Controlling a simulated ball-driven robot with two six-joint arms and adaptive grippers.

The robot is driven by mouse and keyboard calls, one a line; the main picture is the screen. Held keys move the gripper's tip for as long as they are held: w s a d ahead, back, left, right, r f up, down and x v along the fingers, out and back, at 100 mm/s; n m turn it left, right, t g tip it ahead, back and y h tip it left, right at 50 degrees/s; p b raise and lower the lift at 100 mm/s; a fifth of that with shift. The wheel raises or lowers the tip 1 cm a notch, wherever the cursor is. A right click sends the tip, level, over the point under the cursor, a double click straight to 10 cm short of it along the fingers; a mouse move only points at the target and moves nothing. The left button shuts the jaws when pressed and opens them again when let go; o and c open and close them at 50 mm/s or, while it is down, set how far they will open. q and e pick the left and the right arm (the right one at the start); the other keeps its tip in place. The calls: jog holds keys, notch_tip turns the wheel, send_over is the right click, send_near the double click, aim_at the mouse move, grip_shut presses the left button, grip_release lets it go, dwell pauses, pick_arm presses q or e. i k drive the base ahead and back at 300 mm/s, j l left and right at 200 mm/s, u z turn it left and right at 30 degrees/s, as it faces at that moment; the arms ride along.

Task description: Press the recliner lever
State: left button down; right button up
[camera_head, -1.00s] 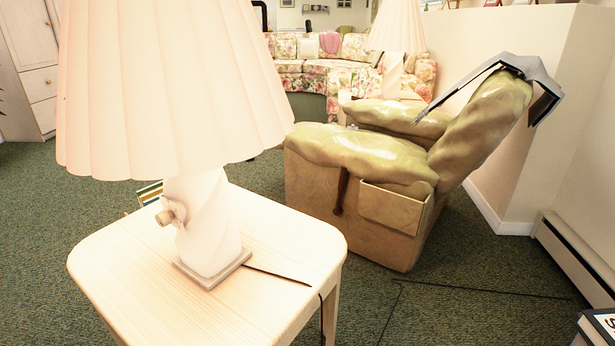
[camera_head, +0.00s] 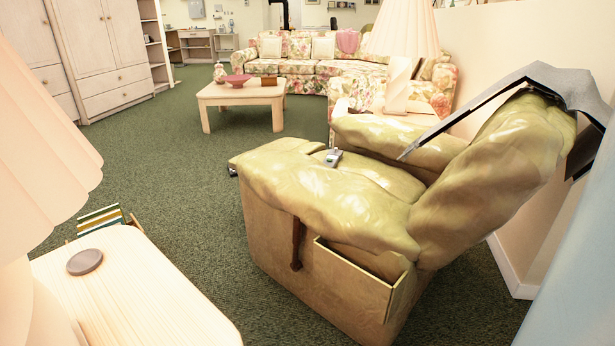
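The recliner (camera_head: 330,195) stands at the centre right, covered in olive-tan upholstery, with its side turned to me. Its lever (camera_head: 297,244) is a thin brown upright piece on the near side panel, left of an open side pocket (camera_head: 357,277). A grey cover (camera_head: 545,82) lies over the top of the backrest. Neither of my grippers shows in the head view, and nothing touches the lever.
A side table (camera_head: 140,295) with a pleated lamp (camera_head: 40,150) is close at the left. Green carpet (camera_head: 195,205) lies open between it and the recliner. A coffee table (camera_head: 245,96) and floral sofa (camera_head: 300,66) stand farther back. A wall is at the right.

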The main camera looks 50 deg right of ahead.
aim_at(296, 264)
jog(key=l+z, duration=0.1)
jog(key=l, duration=0.35)
jog(key=i+l+z, duration=0.1)
jog(key=l, duration=0.3)
jog(key=i+l+z, duration=0.1)
jog(key=l, duration=0.35)
jog(key=l+z, duration=0.15)
jog(key=z, duration=0.25)
jog(key=i+l+z, duration=0.1)
jog(key=z, duration=0.3)
jog(key=l+z, duration=0.15)
jog(key=z, duration=0.25)
jog(key=i+j, duration=0.05)
